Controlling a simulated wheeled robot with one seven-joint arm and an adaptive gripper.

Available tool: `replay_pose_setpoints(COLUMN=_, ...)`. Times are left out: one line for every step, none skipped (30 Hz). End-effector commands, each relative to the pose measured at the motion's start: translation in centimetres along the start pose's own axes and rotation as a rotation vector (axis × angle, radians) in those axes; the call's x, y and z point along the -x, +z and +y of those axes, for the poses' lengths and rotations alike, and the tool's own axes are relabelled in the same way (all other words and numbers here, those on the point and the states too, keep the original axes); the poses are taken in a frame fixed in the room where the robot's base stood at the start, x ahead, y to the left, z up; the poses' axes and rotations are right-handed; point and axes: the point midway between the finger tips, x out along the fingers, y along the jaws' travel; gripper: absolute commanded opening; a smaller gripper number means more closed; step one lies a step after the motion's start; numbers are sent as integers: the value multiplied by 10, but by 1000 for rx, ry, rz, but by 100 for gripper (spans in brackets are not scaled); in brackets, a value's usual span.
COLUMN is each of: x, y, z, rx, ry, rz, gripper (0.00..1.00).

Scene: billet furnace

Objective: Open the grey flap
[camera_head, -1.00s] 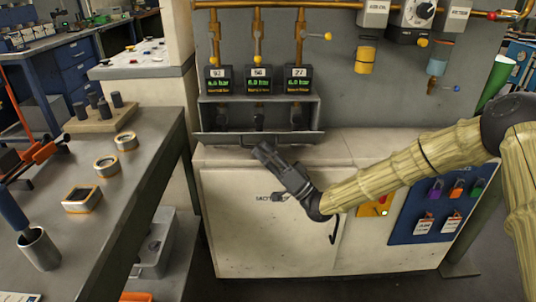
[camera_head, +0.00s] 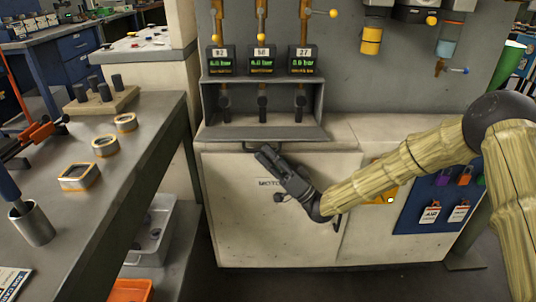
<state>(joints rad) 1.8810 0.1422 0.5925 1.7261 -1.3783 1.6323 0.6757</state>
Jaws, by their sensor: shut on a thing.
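The grey flap (camera_head: 300,133) is hinged along the bottom of a grey box beneath three gauges. It is swung down and outward and lies about flat, with the box front uncovered. A dark bar handle (camera_head: 252,147) runs along its front edge. My gripper (camera_head: 263,151) is shut on this handle, just below the flap's edge, left of its middle. The fingertips partly hide the handle, so the exact grip is hard to see. Inside the open box (camera_head: 318,100) stand three dark valve levers (camera_head: 262,104).
The box stands on a cream cabinet (camera_head: 232,220). My arm crosses in front of the cabinet from the right. A grey workbench (camera_head: 110,200) with framed parts (camera_head: 79,177) and a metal cup (camera_head: 33,224) is on the left. Floor shows between bench and cabinet.

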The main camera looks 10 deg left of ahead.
Motion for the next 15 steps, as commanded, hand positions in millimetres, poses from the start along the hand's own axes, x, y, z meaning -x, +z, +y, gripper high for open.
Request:
replay_pose_setpoints(x=-2, y=-5, z=5, rx=10, ry=10, rz=3, gripper=0)
replay_pose_setpoints(x=-2, y=-5, z=5, rx=10, ry=10, rz=3, gripper=0)
replay_pose_setpoints(x=-2, y=-5, z=6, rx=10, ry=10, rz=3, gripper=0)
replay_pose_setpoints(x=-2, y=-5, z=6, rx=10, ry=10, rz=3, gripper=0)
replay_pose_setpoints(x=-2, y=-5, z=6, rx=10, ry=10, rz=3, gripper=0)
replay_pose_setpoints(x=-2, y=-5, z=6, rx=11, ry=10, rz=3, gripper=0)
replay_pose_setpoints(x=-2, y=-5, z=6, rx=11, ry=10, rz=3, gripper=0)
replay_pose_setpoints(x=-2, y=-5, z=5, rx=11, ry=10, rz=3, gripper=0)
replay_pose_setpoints(x=-2, y=-5, z=5, rx=11, ry=10, rz=3, gripper=0)
replay_pose_setpoints(x=-2, y=-5, z=5, rx=11, ry=10, rz=3, gripper=0)
replay_pose_setpoints(x=-2, y=-5, z=6, rx=11, ry=10, rz=3, gripper=0)
replay_pose_setpoints(x=-2, y=-6, z=6, rx=11, ry=11, rz=3, gripper=14)
replay_pose_setpoints(x=-2, y=-6, z=5, rx=11, ry=11, rz=4, gripper=19)
replay_pose_setpoints(x=-2, y=-6, z=5, rx=11, ry=11, rz=4, gripper=24)
replay_pose_setpoints(x=-2, y=-5, z=5, rx=11, ry=10, rz=4, gripper=30)
